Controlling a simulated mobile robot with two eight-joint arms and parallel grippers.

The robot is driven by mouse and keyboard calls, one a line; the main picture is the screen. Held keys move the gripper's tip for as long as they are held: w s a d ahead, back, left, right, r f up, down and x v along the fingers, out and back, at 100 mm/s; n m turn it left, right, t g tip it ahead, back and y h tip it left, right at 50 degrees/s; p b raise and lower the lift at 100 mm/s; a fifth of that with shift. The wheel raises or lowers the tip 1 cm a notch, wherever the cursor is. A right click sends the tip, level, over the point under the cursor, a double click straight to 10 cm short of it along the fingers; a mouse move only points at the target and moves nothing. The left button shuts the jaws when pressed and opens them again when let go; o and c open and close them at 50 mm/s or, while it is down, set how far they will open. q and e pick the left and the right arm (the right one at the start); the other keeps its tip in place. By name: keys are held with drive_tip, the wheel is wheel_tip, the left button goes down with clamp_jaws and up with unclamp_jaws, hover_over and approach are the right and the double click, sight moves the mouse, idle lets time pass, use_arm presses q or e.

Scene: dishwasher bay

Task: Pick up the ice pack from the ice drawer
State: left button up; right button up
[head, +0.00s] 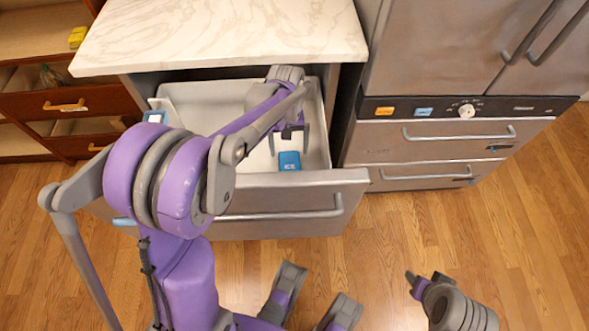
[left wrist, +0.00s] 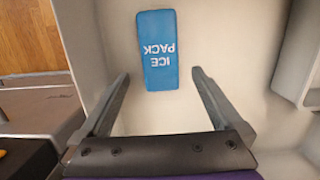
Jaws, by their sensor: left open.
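The ice drawer (head: 292,183) is pulled open under the marble counter. The blue ice pack (head: 289,161) lies on its pale floor, towards the front right. In the left wrist view the ice pack (left wrist: 157,70) shows its "ICE PACK" label upside down. My left gripper (head: 289,137) is inside the drawer, open and empty, just beyond the pack in the head view. In the left wrist view the near end of the pack shows between the open fingers (left wrist: 160,77); no contact shows. A part of my right arm (head: 463,308) is low at right; its jaw state is unclear.
A marble counter (head: 220,30) overhangs the back of the drawer. A steel appliance (head: 440,140) stands close at right. Open wooden drawers (head: 62,105) are at left. A small blue-and-white item (head: 155,117) sits near the drawer's left side.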

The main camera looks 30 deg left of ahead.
sight(290, 168)
use_arm(q)
drive_tip(key=f, duration=0.3)
drive_tip(key=shift+s+d+f+b, duration=0.2)
drive_tip(key=shift+s+f+b, duration=0.2)
drive_tip(key=f, duration=0.2)
drive_tip(key=f+b, duration=0.1)
drive_tip(key=f, duration=0.2)
drive_tip(key=shift+s+d+f+b, duration=0.15)
drive_tip(key=shift+d+f+b, duration=0.1)
drive_tip(key=shift+f+b, duration=0.1)
drive_tip(key=shift+r, duration=0.15)
drive_tip(key=c, duration=1.3)
